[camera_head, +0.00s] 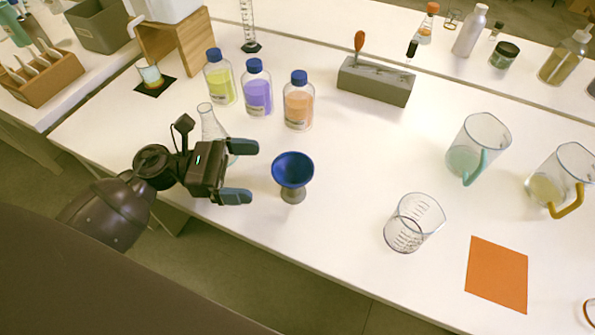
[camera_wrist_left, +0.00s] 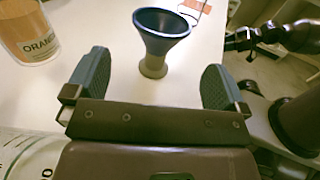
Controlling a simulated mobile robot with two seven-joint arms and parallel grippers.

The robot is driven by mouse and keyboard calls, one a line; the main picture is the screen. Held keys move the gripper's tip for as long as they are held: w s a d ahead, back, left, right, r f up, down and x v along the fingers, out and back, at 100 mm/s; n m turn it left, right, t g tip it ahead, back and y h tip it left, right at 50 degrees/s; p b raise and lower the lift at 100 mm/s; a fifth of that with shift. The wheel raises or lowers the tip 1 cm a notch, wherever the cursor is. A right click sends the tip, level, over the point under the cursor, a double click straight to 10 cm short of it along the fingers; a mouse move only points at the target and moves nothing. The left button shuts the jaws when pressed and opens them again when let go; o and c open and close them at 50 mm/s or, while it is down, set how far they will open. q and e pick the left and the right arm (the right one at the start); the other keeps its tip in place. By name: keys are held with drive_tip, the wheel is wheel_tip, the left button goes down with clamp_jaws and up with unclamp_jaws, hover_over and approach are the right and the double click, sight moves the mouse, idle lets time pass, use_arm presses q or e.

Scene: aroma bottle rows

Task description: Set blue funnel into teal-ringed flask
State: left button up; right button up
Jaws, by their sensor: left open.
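The blue funnel (camera_head: 293,168) stands upright, wide mouth up, on a grey round base on the white table. It also shows ahead of my fingers in the left wrist view (camera_wrist_left: 162,28). My left gripper (camera_head: 243,172) is open and empty, just left of the funnel, with its fingers pointing towards it and not around it. A clear conical flask (camera_head: 209,121) stands behind my left gripper, which hides its lower part. I cannot make out a teal ring on it. A dark arm with what looks like my right gripper (camera_wrist_left: 238,40) shows at the right of the left wrist view.
Yellow (camera_head: 220,84), purple (camera_head: 258,94) and orange (camera_head: 298,106) blue-capped bottles stand behind the flask and funnel. A clear beaker (camera_head: 411,224) stands to the right, near an orange mat (camera_head: 497,275). A grey block (camera_head: 376,83) lies farther back. The table between funnel and beaker is clear.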

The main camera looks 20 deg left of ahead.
sight(277, 169)
use_arm(q)
drive_tip(key=x, duration=0.3)
drive_tip(key=shift+w+d+r, duration=0.1)
drive_tip(key=shift+d, duration=0.25)
drive_tip(key=shift+r+x, duration=0.2)
drive_tip(key=shift+x, duration=1.1)
drive_tip(key=shift+r+x, duration=0.15)
drive_tip(key=shift+x, duration=1.2)
drive_tip(key=c, duration=0.9)
